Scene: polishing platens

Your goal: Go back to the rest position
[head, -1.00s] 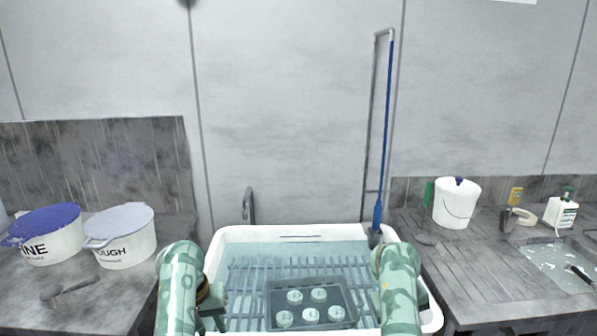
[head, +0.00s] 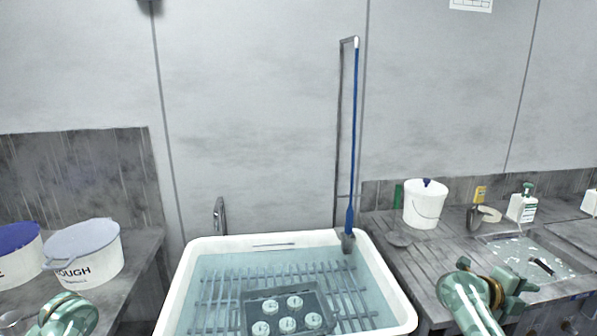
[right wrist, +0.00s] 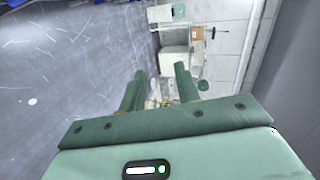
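My right arm is raised in the lower right of the head view, and its green gripper (head: 518,288) points right, in front of the worktop. In the right wrist view the two fingers (right wrist: 160,76) stand apart with nothing between them. Only a rounded green link of my left arm shows at the lower left of the head view; the left gripper is out of the picture. The white sink (head: 395,290) holds water, a slatted rack (head: 222,290) and a grey tray (head: 298,288) with several pale round pieces.
White tubs, one marked ROUGH (head: 88,262), stand on the left worktop. A blue-handled pole (head: 354,150) stands at the sink's back edge. A white bucket (head: 424,205), a scoop (head: 474,218) and a bottle (head: 521,207) stand on the right worktop. Open floor (right wrist: 60,90) shows in the right wrist view.

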